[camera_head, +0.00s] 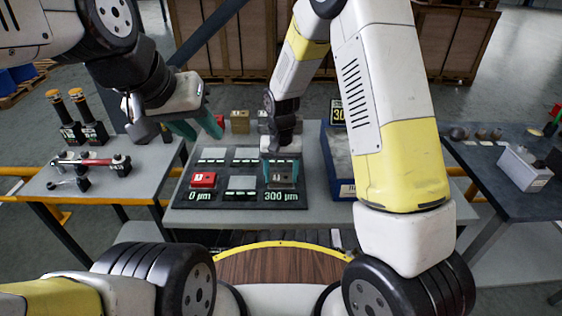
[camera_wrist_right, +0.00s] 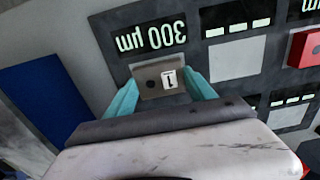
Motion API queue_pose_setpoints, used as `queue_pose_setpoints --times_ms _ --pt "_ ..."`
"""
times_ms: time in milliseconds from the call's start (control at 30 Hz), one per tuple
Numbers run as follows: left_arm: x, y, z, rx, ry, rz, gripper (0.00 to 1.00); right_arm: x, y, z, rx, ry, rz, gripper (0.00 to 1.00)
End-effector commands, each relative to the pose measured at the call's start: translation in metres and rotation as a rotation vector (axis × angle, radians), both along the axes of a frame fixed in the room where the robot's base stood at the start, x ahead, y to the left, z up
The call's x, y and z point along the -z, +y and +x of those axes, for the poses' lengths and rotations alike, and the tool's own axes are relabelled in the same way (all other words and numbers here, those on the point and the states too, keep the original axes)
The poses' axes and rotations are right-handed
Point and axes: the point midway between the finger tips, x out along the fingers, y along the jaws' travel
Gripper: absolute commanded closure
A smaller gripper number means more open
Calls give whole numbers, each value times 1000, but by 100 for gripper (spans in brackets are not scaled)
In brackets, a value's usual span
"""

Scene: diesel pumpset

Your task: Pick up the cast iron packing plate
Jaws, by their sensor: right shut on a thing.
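The grey cast iron plate (camera_head: 284,181) with a small white label sits at the 300 µm place of the dark board (camera_head: 235,208). In the right wrist view the plate (camera_wrist_right: 149,82) lies between the teal fingers. My right gripper (camera_head: 282,173) points down and is shut on this plate; it also shows in the right wrist view (camera_wrist_right: 158,92). I cannot tell whether the plate is lifted off the board. My left gripper (camera_head: 196,128) is open and empty, above the back left part of the table.
A red block (camera_head: 203,180) sits at the 0 µm place. A brass block (camera_head: 240,121) stands at the table's back. A blue bin (camera_head: 340,150) stands right of the board. Side tables hold tools (camera_head: 90,162) at left and a grey box (camera_head: 524,169) at right.

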Motion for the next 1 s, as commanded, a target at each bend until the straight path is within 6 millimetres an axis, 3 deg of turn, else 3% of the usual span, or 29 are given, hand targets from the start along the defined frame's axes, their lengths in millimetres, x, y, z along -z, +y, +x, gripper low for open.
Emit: queue_pose_setpoints --times_ms 267,433,1000 --pt "0 0 0 0 0 0 64 -16 1 1 0 -4 2 100" --pt "0 0 0 0 0 0 64 -39 1 1 0 -4 2 100" --pt "0 0 0 0 0 0 64 -48 30 -128 -5 -2 1 100"
